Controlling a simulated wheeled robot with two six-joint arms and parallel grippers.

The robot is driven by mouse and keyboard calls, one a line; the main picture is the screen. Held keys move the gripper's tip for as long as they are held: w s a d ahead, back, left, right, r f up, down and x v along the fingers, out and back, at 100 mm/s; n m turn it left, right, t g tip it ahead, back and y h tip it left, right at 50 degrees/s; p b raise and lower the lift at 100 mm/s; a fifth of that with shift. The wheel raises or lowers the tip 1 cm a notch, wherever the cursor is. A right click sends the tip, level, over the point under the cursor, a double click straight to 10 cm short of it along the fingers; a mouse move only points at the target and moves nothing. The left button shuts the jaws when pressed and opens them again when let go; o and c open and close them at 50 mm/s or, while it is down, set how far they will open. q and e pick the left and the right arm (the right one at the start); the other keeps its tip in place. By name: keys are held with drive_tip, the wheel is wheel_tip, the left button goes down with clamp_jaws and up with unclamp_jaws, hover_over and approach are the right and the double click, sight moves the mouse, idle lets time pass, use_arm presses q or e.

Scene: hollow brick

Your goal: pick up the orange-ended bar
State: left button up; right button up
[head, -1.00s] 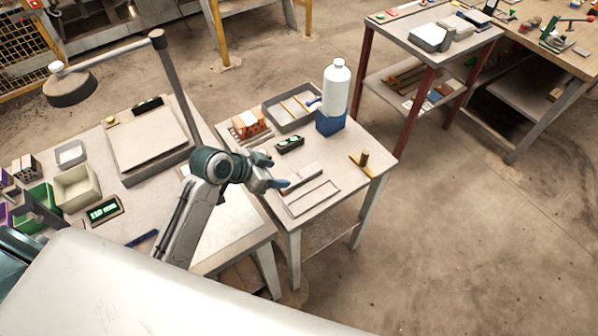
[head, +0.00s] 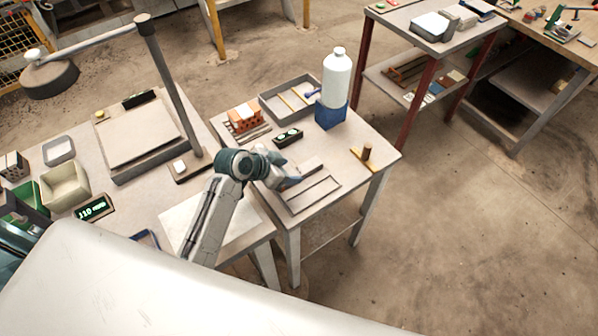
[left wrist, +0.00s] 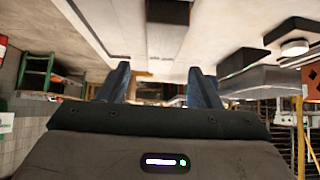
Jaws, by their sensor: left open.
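My left gripper (head: 287,183) is above the near part of the small table, beside a flat tray with a divider (head: 312,194). Its two blue fingers stand apart with nothing between them in the left wrist view (left wrist: 160,88). A plain grey-brown bar (head: 308,167) lies just behind the divided tray, close to the fingers. A dark block-like bar (left wrist: 168,28) shows ahead of the fingers in the left wrist view. No orange end can be made out on either. My right gripper is not in view.
An orange hollow brick (head: 243,118) stands at the table's back left. A grey tray (head: 268,108) holds thin pale bars. A small level (head: 288,136) and a wooden piece with a peg (head: 367,153) lie nearby.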

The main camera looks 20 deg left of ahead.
sight(299, 171)
use_arm(q)
drive_tip(key=p+x, duration=0.1)
drive_tip(key=x, duration=0.2)
drive_tip(key=shift+w+f, duration=0.1)
drive_tip(key=shift+w+d+f, duration=0.25)
drive_tip(key=shift+w+f, duration=0.05)
drive_tip(key=shift+f, duration=0.15)
drive_tip(key=c, duration=1.3)
drive_tip(key=shift+o, duration=0.2)
drive_tip(key=shift+r, duration=0.1)
